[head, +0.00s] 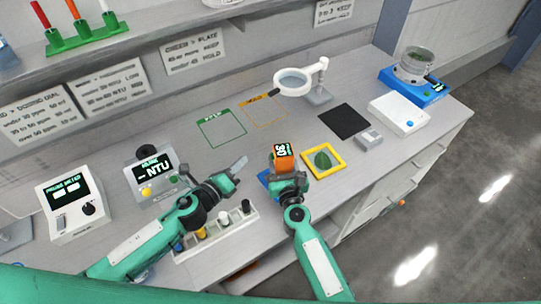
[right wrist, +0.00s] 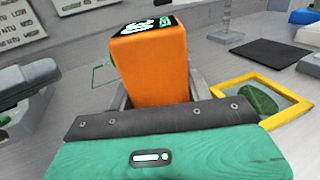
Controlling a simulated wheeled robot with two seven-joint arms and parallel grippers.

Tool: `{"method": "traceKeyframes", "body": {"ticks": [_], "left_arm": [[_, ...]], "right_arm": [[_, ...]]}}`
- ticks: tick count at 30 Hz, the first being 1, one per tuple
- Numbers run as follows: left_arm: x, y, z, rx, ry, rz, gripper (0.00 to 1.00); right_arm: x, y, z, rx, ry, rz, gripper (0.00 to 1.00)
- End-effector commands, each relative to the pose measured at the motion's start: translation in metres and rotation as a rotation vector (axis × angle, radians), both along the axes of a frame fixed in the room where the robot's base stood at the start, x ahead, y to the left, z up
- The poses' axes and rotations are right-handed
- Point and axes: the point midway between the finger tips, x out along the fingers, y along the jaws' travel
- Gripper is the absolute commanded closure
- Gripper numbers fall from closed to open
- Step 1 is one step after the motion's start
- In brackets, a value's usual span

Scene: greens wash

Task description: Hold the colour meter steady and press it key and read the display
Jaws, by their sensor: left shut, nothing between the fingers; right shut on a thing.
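The colour meter is an orange block (head: 283,164) with a dark display on its top face showing pale characters, too small to read surely. My right gripper (head: 286,177) is shut on it and keeps it upright near the middle of the bench. In the right wrist view the orange meter (right wrist: 152,65) stands between the fingers, with its display top tilted away. My left gripper (head: 238,167) is shut and empty, to the left of the meter and apart from it. I cannot make out the meter's key.
A yellow frame with a green leaf (head: 323,160) lies just right of the meter. A turbidity unit reading NTU (head: 155,172) and a rack of bottles (head: 215,232) stand left. A magnifier (head: 293,82), black mat (head: 344,120) and blue scale (head: 415,87) are farther back.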

Motion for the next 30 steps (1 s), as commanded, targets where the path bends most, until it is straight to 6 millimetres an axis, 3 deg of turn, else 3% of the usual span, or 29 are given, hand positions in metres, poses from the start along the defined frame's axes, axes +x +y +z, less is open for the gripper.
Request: {"method": "traceKeyframes", "body": {"ticks": [29,30], "left_arm": [[0.0000,0.0001,-0.0001,0.000,0.000,0.000,1.00],[0.0000,0.0001,-0.0001,0.000,0.000,0.000,1.00]], "right_arm": [[0.0000,-0.0001,-0.0001,0.000,0.000,0.000,0.76],[0.0000,-0.0001,-0.0001,0.000,0.000,0.000,0.46]]}}
